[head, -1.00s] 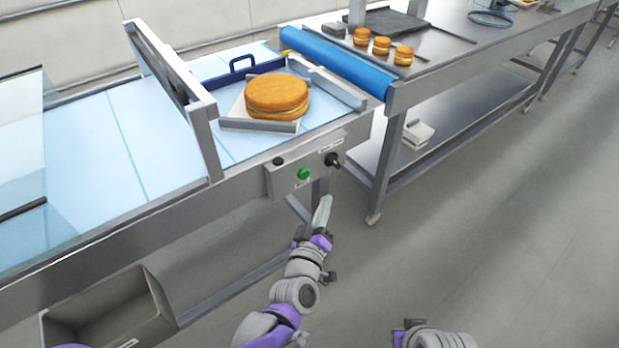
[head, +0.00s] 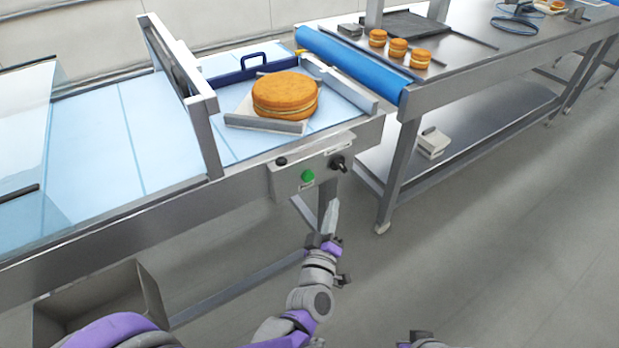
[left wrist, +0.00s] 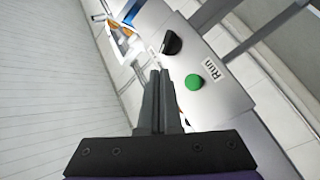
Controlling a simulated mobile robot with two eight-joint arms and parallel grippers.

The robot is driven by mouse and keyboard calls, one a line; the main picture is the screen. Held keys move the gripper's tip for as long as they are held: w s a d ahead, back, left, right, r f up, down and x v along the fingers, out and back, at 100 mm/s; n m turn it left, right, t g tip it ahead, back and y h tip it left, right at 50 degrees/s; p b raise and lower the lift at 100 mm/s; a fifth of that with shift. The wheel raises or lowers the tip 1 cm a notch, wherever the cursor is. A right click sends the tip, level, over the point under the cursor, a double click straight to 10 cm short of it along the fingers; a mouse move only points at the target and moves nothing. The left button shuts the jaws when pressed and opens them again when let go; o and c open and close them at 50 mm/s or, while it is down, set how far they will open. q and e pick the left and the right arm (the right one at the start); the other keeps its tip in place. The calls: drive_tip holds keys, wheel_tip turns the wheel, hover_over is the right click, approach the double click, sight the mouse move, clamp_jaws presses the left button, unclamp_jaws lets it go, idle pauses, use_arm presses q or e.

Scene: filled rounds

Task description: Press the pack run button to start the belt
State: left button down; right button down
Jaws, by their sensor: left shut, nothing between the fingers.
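The green run button (head: 308,176) sits on a grey control panel (head: 290,187) on the front of the belt frame. In the left wrist view the button (left wrist: 194,82) has a "Run" label beside it, right of the fingers. My left gripper (head: 332,205) is shut and empty, its fingers pointing up, below and slightly right of the button in the head view. The fingers (left wrist: 158,76) appear apart from the button. A black knob (head: 338,164) is at the panel's right end.
A filled round cake (head: 285,94) lies on the belt (head: 150,125) by a metal guide. A blue roller (head: 350,65) leads to a steel table with several small rounds. A grey bin (head: 140,285) stands below the belt. The floor at right is clear.

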sight(308, 177)
use_arm(q)
drive_tip(key=w+a, duration=0.4)
drive_tip(key=w, duration=0.2)
drive_tip(key=shift+w+a, duration=0.15)
drive_tip(key=shift+a, duration=0.15)
idle(1.8)
drive_tip(key=shift+w+a, duration=0.25)
drive_tip(key=shift+w, duration=0.05)
